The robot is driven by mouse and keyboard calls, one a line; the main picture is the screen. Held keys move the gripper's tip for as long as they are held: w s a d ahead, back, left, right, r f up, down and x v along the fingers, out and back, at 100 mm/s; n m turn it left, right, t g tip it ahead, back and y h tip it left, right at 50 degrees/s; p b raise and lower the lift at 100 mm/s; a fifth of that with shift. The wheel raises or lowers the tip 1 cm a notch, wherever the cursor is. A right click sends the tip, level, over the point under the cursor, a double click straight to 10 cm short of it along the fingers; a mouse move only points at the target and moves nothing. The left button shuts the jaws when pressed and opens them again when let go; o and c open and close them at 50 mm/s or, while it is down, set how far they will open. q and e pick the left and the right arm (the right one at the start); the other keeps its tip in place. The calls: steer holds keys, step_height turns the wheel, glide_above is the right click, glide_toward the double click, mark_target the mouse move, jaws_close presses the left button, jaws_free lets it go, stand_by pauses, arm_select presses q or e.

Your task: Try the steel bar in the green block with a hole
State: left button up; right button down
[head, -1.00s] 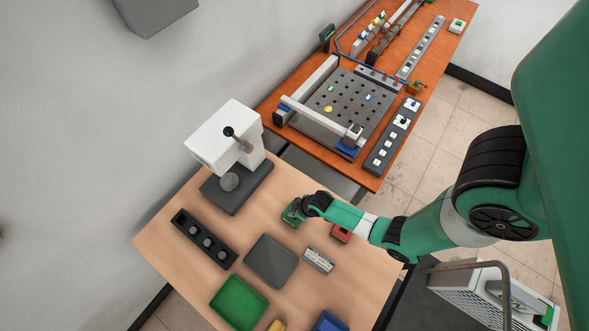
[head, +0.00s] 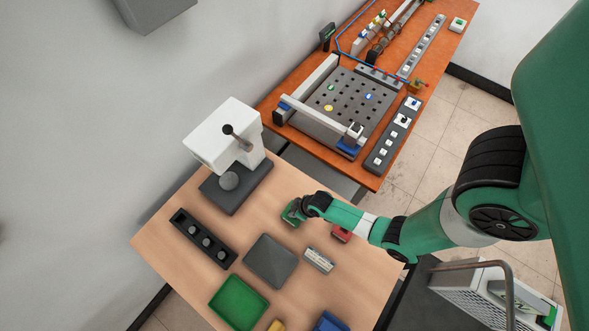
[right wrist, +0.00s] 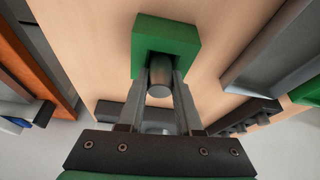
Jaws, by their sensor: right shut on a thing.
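The green block with a hole (head: 291,213) stands on the wooden table, partly hidden by my right gripper in the head view. In the right wrist view the green block (right wrist: 166,32) is just beyond the fingertips, with a dark opening in the side facing me. My right gripper (right wrist: 160,82) is shut on the steel bar (right wrist: 160,91), a short grey cylinder between its fingers. The bar's far end lines up with the opening and appears to reach into it; how deep I cannot tell. My left gripper is not in view.
A red block (head: 341,235) is just right of my gripper. A white press (head: 222,137) stands at the back left. A black rack (head: 202,239), grey tray (head: 272,262), white labelled piece (head: 319,260) and green tray (head: 238,302) lie in front.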

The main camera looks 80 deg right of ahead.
stand_by(0.3)
steer(key=c, duration=0.5)
jaws_free()
steer(key=p+v, duration=0.7)
steer(key=v, duration=0.4)
steer(key=shift+r, duration=0.25)
steer(key=shift+s+a, duration=0.1)
steer(key=shift+a, duration=0.1)
